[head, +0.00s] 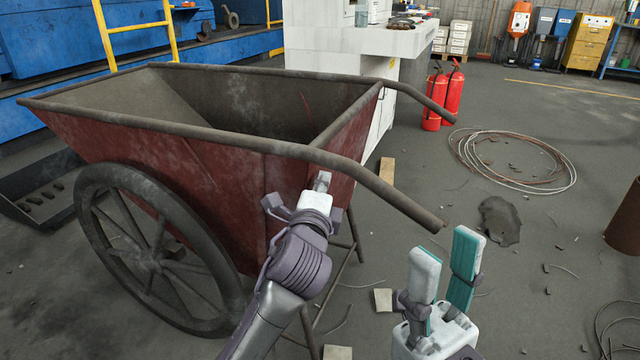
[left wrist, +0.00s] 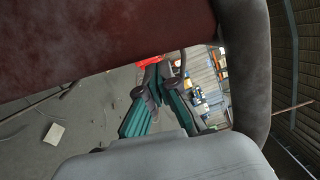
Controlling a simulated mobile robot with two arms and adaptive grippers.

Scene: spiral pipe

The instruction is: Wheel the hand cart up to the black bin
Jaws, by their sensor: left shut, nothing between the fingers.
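The hand cart (head: 190,150) is a rusty red tub with a large spoked wheel (head: 155,255) and thin rear legs. Its near handle (head: 385,188) slopes down to the right; its far handle (head: 425,103) points right. My left gripper (head: 322,181) is shut and empty, in front of the tub's red side, just below the near handle's bend. In the left wrist view its fingers (left wrist: 165,95) show below the tub's red wall (left wrist: 110,35), with a dark bar (left wrist: 255,60) at right. My right gripper (head: 447,262) is open and empty, below the near handle's end. No black bin is visible.
Two red fire extinguishers (head: 444,95) stand beside a white workbench (head: 410,42). A wire coil (head: 513,160), a dark flat scrap (head: 500,221) and debris lie on the right floor. A brown cylinder (head: 627,220) stands at the right edge. Blue machinery (head: 60,45) is behind the cart.

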